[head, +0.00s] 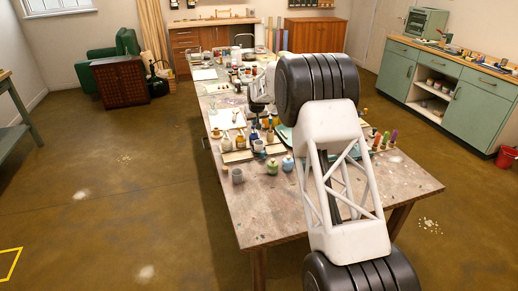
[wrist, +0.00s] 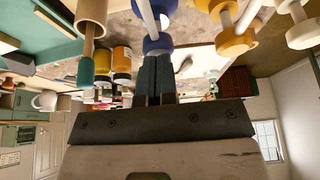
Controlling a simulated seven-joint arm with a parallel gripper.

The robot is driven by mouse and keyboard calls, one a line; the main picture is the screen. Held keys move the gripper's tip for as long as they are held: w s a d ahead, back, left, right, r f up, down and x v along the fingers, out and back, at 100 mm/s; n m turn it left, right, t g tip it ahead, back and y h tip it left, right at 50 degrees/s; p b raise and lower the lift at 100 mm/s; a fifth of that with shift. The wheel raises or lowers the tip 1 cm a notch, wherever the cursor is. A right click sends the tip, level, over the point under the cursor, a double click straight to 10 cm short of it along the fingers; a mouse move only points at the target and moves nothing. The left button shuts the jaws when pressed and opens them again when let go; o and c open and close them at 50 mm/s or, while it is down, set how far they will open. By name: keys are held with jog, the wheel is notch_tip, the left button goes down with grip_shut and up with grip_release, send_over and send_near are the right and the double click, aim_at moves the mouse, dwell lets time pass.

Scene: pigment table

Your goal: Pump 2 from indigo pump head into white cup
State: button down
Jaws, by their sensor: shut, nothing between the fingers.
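In the wrist view my gripper (wrist: 157,62) is shut and empty, its two dark fingers side by side. Their tips are at the blue indigo pump head (wrist: 157,43), which has a white stem. The fingers overlap it in the picture; I cannot tell whether they touch or press it. A white cup-like shape with a handle (wrist: 45,100) shows at the left of the wrist view; I cannot tell if it is the task's white cup. In the head view my arm hides part of the table, and the fingertips are too small to make out.
Yellow (wrist: 235,43) and white (wrist: 303,34) pump heads stand beside the indigo one. Jars with yellow and amber contents (wrist: 122,62) are on its other side. In the head view a grey cup (head: 237,176) and a lidded blue jar (head: 288,163) stand on the table (head: 285,215), whose front is clear.

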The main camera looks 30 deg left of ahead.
jog(key=shift+r, duration=1.1)
jog(key=shift+f, duration=1.55)
jog(key=shift+r, duration=1.6)
jog(key=shift+r, duration=2.95)
